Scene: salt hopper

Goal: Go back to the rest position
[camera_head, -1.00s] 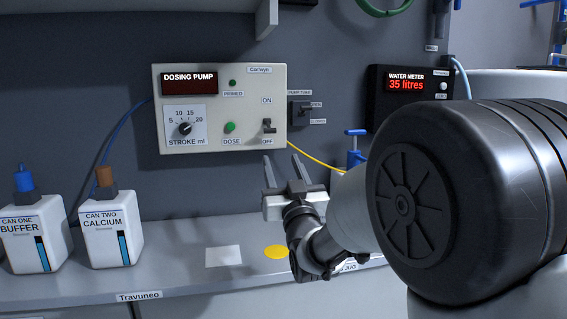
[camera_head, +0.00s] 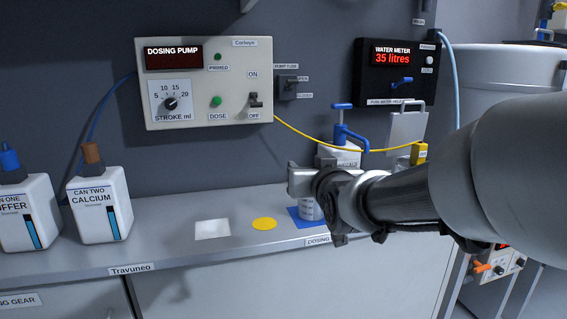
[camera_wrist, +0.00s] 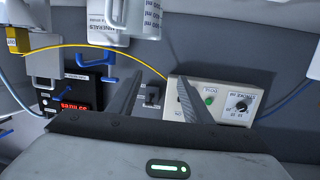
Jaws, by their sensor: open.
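My gripper (camera_wrist: 150,95) is open and empty in the wrist view, its two fingers apart with the dosing pump panel and wall behind them.
The dosing pump (camera_head: 209,85) and water meter (camera_head: 396,72) are on the wall. Two cans, buffer (camera_head: 25,212) and calcium (camera_head: 99,205), stand at the left of the bench (camera_head: 170,245). A white square (camera_head: 212,229) and yellow disc (camera_head: 264,224) lie flat. A yellow tube (camera_head: 310,137) crosses behind my gripper.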

